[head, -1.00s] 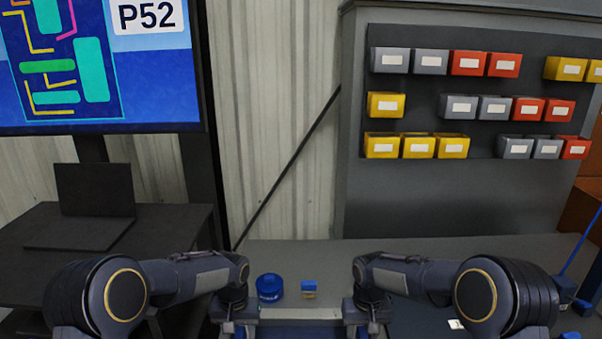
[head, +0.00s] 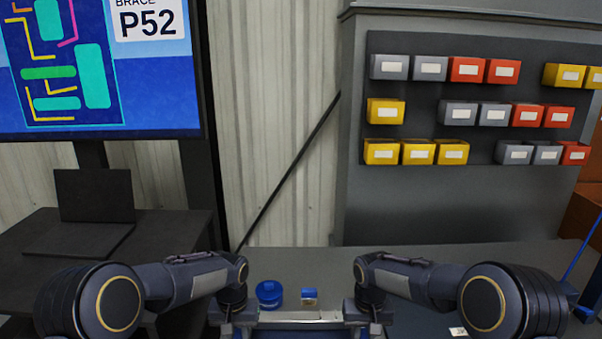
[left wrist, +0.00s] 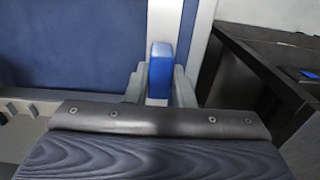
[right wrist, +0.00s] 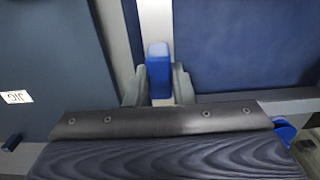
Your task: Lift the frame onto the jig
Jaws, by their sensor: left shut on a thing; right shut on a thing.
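The frame (head: 300,316) shows at the bottom of the head view as a pale bar between my grippers. My left gripper (head: 235,315) and right gripper (head: 367,315) are shut on its two sides. In the left wrist view the fingers close around a blue grip block (left wrist: 160,72) beside a pale rail (left wrist: 206,30). In the right wrist view the fingers close around a matching blue block (right wrist: 158,72) on a pale rail (right wrist: 155,20). The dark blue jig surface (right wrist: 50,60), with a JIG label, lies beside the frame in the right wrist view. Most of the frame is out of the head view.
A blue round container (head: 269,293) and a small blue-topped box (head: 309,296) stand on the grey bench (head: 420,260) just beyond the frame. A dark desk (head: 160,235) with a laptop (head: 95,205) is at left. Bins (head: 415,150) hang on the back board.

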